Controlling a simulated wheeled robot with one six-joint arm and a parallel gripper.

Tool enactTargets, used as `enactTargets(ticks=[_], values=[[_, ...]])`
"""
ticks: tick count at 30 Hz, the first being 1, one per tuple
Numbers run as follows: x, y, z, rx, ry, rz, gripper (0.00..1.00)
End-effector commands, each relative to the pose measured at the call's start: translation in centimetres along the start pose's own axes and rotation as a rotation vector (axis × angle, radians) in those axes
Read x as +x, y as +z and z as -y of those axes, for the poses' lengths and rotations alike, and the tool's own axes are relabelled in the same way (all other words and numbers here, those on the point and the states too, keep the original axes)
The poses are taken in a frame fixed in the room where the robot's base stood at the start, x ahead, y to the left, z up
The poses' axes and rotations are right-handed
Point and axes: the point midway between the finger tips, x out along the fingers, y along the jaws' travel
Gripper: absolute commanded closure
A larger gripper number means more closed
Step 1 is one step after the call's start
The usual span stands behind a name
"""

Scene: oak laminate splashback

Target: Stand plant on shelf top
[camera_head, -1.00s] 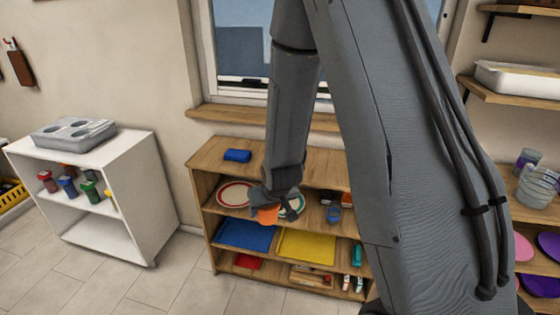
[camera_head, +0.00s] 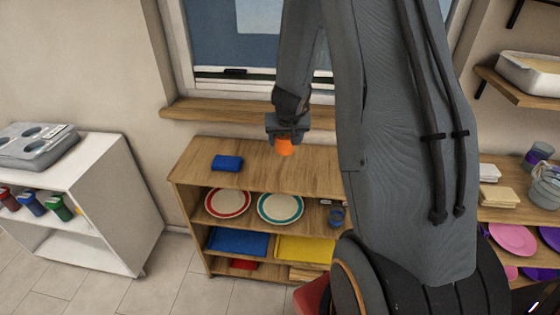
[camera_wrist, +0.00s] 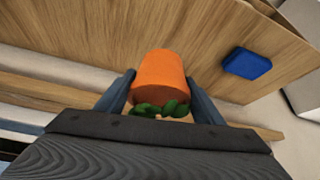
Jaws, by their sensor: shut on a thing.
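The plant is an orange pot (camera_head: 284,147) with green leaves, which show in the wrist view (camera_wrist: 162,108). My gripper (camera_head: 285,135) is shut on the pot, with one finger on each side of it in the wrist view. The plant is above the wooden shelf's top (camera_head: 255,175); I cannot tell the exact gap beneath it. In the wrist view the pot's base points away from the camera and the leaves are toward the gripper's palm. The shelf top is bare around the plant, apart from a blue item at its left.
A folded blue cloth-like block (camera_head: 227,162) lies on the shelf top's left part. Plates (camera_head: 280,207) stand on the level below. The window sill (camera_head: 225,112) and wall are close behind. A white unit (camera_head: 100,190) stands to the left.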

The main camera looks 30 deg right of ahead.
Motion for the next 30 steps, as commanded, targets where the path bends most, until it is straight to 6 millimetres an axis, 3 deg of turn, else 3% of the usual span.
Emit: enactTargets(ticks=[9,21,30], values=[[4.1,2.3,0.0,-0.002,0.000,0.003,0.70],[7.5,4.4,0.1,-0.002,0.000,0.004,0.70],[8.5,4.8,0.2,-0.001,-0.002,0.000,0.70]])
